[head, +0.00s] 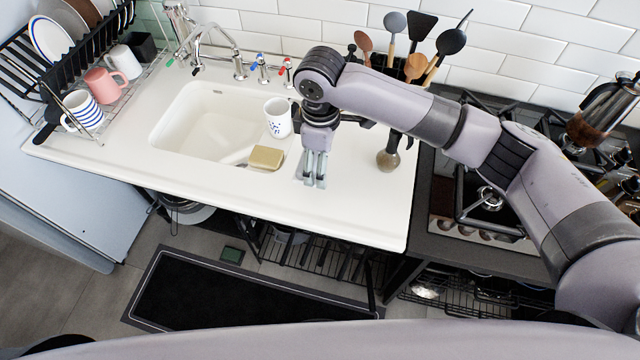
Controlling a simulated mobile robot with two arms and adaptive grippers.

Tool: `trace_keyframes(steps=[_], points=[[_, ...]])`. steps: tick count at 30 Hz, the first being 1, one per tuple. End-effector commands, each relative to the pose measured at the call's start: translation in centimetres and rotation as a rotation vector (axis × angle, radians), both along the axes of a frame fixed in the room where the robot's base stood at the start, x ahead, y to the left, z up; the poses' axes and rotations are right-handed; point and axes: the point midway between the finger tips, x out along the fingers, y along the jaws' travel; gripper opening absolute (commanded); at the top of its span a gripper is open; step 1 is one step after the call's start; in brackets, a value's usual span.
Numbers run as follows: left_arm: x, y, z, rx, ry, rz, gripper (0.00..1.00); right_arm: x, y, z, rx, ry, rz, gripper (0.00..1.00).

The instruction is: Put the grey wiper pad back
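I cannot make out the grey wiper pad for certain in the head view. My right gripper (315,183) points down over the white counter, just right of the sink basin. Its two silver fingers are close together, and I cannot tell whether anything thin is between them. A tan sponge block (266,158) lies at the sink's front right edge, left of the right gripper. A small dark green pad-like item (232,254) lies on the floor by the mat. My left gripper is not in view.
A utensil holder (414,68) and a small brown-based round item (388,158) are right of the gripper. A dish rack (85,75) stands left, the hob (485,200) right. The counter's front is clear.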

Motion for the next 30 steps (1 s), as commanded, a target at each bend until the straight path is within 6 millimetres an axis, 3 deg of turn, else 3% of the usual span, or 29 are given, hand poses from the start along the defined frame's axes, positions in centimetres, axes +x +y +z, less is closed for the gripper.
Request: trace_keyframes(steps=[4, 18, 30], points=[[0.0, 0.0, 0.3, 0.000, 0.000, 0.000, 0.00, -0.1, 0.0, -3.3, -0.001, 0.003, -0.001, 0.48], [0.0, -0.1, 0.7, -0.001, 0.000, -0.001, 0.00, 0.0, 0.1, -8.8, 0.001, 0.000, 0.000, 0.48], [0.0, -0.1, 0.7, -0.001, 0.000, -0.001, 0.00, 0.0, 0.1, -9.5, 0.002, -0.001, 0.001, 0.48]])
